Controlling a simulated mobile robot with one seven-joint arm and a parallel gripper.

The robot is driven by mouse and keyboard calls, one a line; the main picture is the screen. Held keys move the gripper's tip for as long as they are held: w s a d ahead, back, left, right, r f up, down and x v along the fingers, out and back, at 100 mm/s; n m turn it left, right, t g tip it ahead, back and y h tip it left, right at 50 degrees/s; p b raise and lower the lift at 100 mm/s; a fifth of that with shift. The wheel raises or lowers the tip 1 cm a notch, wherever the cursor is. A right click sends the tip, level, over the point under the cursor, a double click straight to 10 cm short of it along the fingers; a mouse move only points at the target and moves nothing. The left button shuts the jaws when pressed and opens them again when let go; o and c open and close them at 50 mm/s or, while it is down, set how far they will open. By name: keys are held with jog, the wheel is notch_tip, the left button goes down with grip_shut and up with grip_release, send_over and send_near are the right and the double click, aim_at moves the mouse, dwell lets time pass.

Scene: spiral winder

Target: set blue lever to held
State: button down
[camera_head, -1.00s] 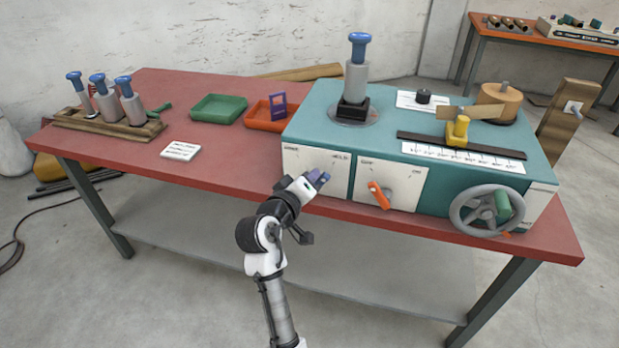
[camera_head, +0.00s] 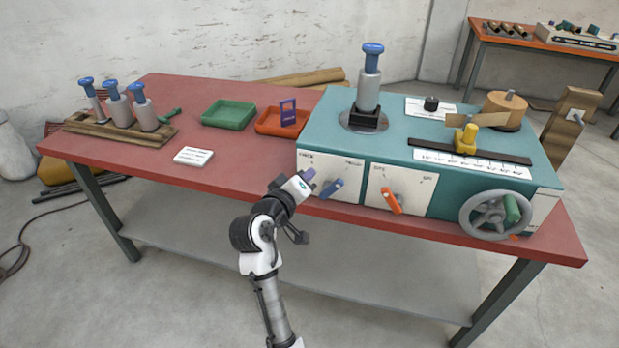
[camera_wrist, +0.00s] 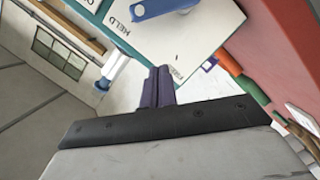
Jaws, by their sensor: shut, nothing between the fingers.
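The blue lever (camera_head: 331,188) is on the left white panel (camera_head: 313,163) at the front of the teal machine. It slants up to the right, towards the HELD side. In the wrist view, the rounded end of the blue lever (camera_wrist: 150,9) lies close to the HELD word. I cannot tell whether it sits fully at that mark. My gripper (camera_head: 308,174) is just left of the lever, in front of the panel, with a visible gap between them. Its purple fingers (camera_wrist: 157,86) are together and empty.
An orange lever (camera_head: 391,201) on its own panel and a grey handwheel (camera_head: 496,214) are to the right. A red table (camera_head: 240,180) carries the machine, a green tray (camera_head: 228,114) and an orange tray (camera_head: 270,122).

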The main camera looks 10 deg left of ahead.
jog(key=f+b+v, duration=0.1)
jog(key=v, duration=0.6)
jog(key=shift+s+r, duration=0.3)
jog(key=shift+r, duration=0.05)
